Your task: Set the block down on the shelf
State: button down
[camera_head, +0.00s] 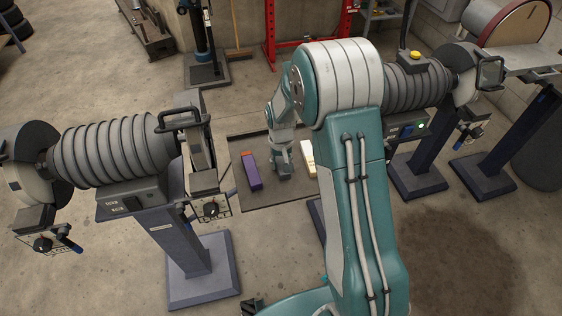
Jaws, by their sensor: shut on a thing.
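My gripper (284,172) is over a flat dark grey shelf (276,196) near the middle of the view. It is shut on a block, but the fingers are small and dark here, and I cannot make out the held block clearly. A purple block with an orange end (252,174) is to the left of the gripper. A cream and yellow block (308,158) is just to its right, partly behind my arm. I cannot tell the gap between the gripper and the shelf surface.
A grey machine with a ribbed bellows (115,150) stands on a pedestal at the left, close to the shelf. A similar machine (420,84) stands at the right behind my arm. A red frame (305,30) is at the back. Concrete floor lies open at lower left.

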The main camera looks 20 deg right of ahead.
aim_at(281, 162)
jog(key=shift+c, duration=1.3)
grip_release()
jog(key=shift+r, duration=0.1)
notch_tip(281, 162, up, 12)
jog(key=s+r+t, duration=0.3)
jog(key=s+r, duration=0.8)
jog(key=r, duration=0.1)
jog(key=s+r+t, duration=0.2)
jog(key=s+r, duration=0.2)
jog(key=s, duration=1.1)
jog(key=shift+t, duration=0.3)
